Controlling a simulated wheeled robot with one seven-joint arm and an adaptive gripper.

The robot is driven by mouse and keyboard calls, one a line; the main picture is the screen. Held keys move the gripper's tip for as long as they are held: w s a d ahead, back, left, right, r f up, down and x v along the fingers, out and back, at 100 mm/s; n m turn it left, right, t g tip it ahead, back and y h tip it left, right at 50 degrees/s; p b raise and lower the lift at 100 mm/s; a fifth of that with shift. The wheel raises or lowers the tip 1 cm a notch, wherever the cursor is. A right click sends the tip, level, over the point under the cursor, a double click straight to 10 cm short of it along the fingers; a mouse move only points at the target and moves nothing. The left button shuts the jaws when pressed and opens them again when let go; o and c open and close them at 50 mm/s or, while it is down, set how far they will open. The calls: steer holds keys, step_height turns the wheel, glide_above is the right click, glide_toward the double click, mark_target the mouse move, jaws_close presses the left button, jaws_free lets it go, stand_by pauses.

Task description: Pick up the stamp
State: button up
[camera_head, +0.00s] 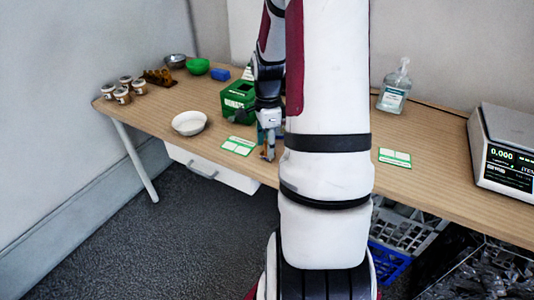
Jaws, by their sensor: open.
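My gripper (268,153) hangs pointing down over the front part of the wooden table (330,155), just left of my large white arm link. It is small in this view, and its jaws are open. A small orange-brown patch shows at the fingertips, and a bluish shape is partly hidden just behind them. I cannot tell whether either is the stamp, or whether the fingers touch anything. No stamp can be made out clearly; my arm hides part of the table.
A green box (237,104), a white bowl (189,123) and a green-white card (239,146) lie left of my gripper. A pump bottle (394,92), another card (395,158) and a scale (505,150) are right.

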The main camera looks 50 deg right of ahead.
jaws_close()
stand_by(0.3)
steer(key=shift+r, duration=0.4)
step_height(320, 180, up, 3)
steer(key=shift+r+p, duration=0.1)
steer(key=shift+p, duration=0.4)
steer(key=s+a+r+p, duration=0.1)
steer(key=s+a, duration=0.3)
steer(key=s, duration=1.1)
steer(key=shift+s, duration=0.25)
